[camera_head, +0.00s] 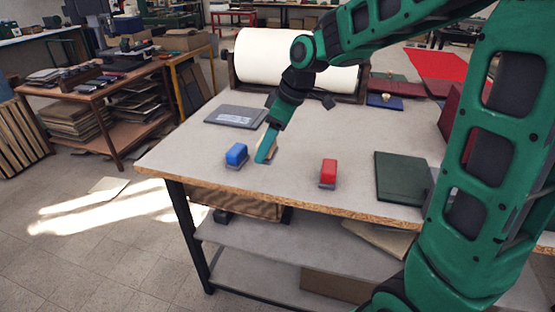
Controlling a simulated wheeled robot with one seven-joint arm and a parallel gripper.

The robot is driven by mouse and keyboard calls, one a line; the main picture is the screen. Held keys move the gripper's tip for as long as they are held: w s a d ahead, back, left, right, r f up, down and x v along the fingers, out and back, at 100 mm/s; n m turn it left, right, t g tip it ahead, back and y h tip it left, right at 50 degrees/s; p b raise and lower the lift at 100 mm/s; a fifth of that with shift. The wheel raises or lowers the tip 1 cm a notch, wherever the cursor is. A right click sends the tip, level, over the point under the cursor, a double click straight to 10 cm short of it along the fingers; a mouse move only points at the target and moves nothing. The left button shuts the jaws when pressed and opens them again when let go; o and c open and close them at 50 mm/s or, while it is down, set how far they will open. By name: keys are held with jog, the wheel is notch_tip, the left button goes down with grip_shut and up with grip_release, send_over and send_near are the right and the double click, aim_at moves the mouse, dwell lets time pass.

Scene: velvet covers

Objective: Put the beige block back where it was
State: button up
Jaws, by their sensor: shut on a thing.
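My gripper (267,150) is at the table top, pointing down, shut on the beige block. Only a thin strip of the beige block (274,147) shows beside the green finger; the rest is hidden. A grey edge shows under the gripper, and I cannot tell whether the block touches the table. A blue block (237,154) stands on a grey base just left of my gripper. A red block (328,172) stands on a grey base to the right, nearer the front edge.
The table (290,187) has a dark green book (400,177) at the right and a grey board (236,116) at the back left. A large white roll (270,58) stands behind. The surface between the red block and my gripper is clear.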

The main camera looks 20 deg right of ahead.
jog(key=d+f, duration=0.1)
jog(key=d, duration=0.1)
jog(key=w+d+f, duration=0.1)
jog(key=shift+w+d+f, duration=0.15)
jog(key=shift+d+f, duration=0.05)
jog(key=shift+d, duration=0.15)
jog(key=shift+f, duration=2)
jog(key=o, duration=1.2)
jog(key=shift+f, duration=0.1)
jog(key=v, duration=1.2)
jog(key=s+d+f+m+g+h, duration=0.1)
jog(key=s+d+m, duration=0.3)
jog(key=s, duration=0.5)
jog(key=s+d+f+m+g+h, duration=0.1)
jog(key=s+d+f+m, duration=0.3)
jog(key=s+m, duration=0.3)
jog(key=s+d+f+m+h, duration=0.1)
jog(key=s+d+m, duration=0.4)
jog(key=s, duration=0.7)
jog(key=shift+s+d+f+m+g, duration=0.2)
jog(key=shift+f+m, duration=0.1)
jog(key=shift+f, duration=0.15)
jog(key=shift+s+d+f+m+g, duration=0.1)
jog(key=shift+s+f+m+g, duration=0.15)
jog(key=shift+f, duration=0.2)
